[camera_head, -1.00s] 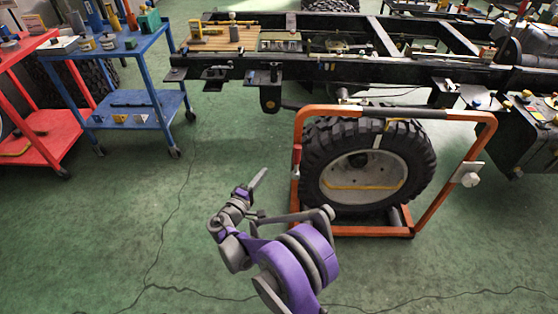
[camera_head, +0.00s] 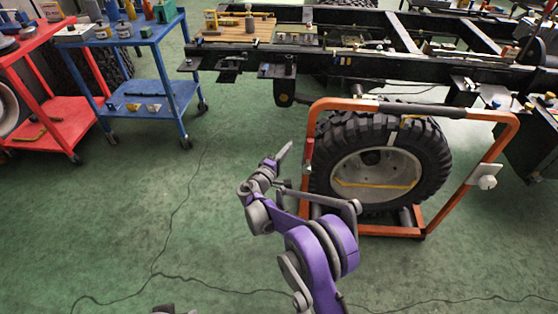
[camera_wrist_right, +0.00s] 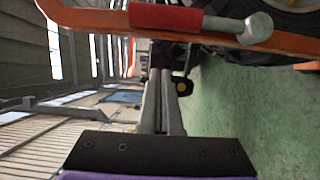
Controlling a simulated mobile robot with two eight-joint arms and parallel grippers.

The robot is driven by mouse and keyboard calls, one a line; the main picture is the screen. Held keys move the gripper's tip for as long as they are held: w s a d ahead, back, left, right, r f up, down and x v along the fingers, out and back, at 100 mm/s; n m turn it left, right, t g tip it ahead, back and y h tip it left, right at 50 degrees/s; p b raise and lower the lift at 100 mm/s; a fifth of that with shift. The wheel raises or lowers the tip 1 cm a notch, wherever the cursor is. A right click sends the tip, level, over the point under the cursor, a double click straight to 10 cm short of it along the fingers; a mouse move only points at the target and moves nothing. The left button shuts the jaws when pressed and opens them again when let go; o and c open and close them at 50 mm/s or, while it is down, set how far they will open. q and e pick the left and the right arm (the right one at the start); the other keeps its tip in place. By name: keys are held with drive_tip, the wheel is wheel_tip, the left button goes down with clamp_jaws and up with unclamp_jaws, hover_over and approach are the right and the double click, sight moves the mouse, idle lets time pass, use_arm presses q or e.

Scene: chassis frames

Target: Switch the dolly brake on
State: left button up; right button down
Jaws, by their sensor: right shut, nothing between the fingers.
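The orange dolly (camera_head: 494,152) stands right of centre in the head view, with a big black tyre (camera_head: 434,150) upright in it. A red sleeve with a grey rounded end, which looks like the brake lever (camera_wrist_right: 166,18), lies across the top of the right wrist view, along an orange bar. In the head view the lever (camera_head: 308,146) is small, at the dolly's left post. My right gripper (camera_head: 285,150) is just left of that post, shut and empty. Its fingers (camera_wrist_right: 163,78) point past below the lever, apart from it in the picture.
The black chassis frame (camera_head: 350,85) runs across the back. A blue cart (camera_head: 150,97) and a red cart (camera_head: 72,110) stand at the left. The green floor (camera_head: 120,205) left of the dolly is clear except for thin dark lines.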

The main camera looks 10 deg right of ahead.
sight(309, 155)
drive_tip(key=shift+s+d, duration=0.3)
drive_tip(key=shift+d, duration=0.3)
drive_tip(key=shift+s+d, duration=0.3)
drive_tip(key=shift+d, duration=0.3)
drive_tip(key=shift+s+d, duration=0.3)
drive_tip(key=shift+d, duration=0.3)
